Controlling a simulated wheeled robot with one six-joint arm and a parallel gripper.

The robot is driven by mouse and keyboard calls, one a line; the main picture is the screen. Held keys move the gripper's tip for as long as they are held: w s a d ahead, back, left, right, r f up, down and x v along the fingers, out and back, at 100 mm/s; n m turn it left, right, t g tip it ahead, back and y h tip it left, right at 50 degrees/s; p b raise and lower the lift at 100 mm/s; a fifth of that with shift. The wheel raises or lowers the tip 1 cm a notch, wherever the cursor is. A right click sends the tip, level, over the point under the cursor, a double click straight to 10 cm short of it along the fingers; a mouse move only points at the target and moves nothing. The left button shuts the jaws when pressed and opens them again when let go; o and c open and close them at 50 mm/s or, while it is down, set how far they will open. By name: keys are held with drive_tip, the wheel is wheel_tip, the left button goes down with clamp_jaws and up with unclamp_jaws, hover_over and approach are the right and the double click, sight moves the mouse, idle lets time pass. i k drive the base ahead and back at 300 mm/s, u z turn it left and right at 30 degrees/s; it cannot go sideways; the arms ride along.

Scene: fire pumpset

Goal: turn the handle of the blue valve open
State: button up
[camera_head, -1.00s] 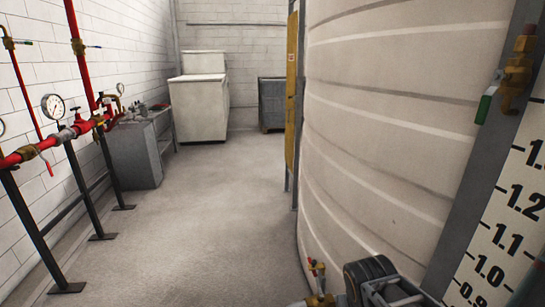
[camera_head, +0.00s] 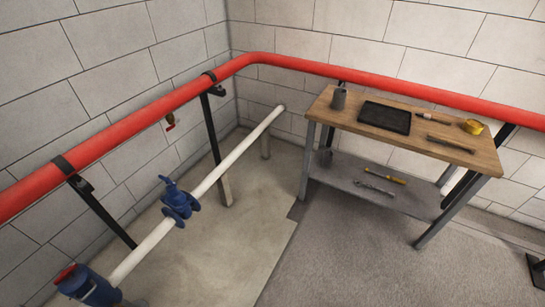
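A blue valve (camera_head: 180,203) sits on a low white pipe (camera_head: 152,242) at the lower left of the head view. A small blue part sticks up from its top; I cannot tell clearly whether it is the handle. A second blue fitting (camera_head: 98,290) with a red top stands on the nearer end of the same pipe, at the bottom left corner, partly cut off by the frame edge. My gripper is not in view.
A thick red pipe (camera_head: 130,130) on black brackets runs along both walls above the white pipe. A small red-handled tap (camera_head: 170,123) hangs below it. A wooden workbench (camera_head: 352,142) with tools stands at right. The floor (camera_head: 325,250) in front is clear.

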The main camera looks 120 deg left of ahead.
sight(168, 181)
drive_tip(key=u, duration=4.45)
drive_tip(key=i, duration=1.9)
drive_tip(key=u, duration=2)
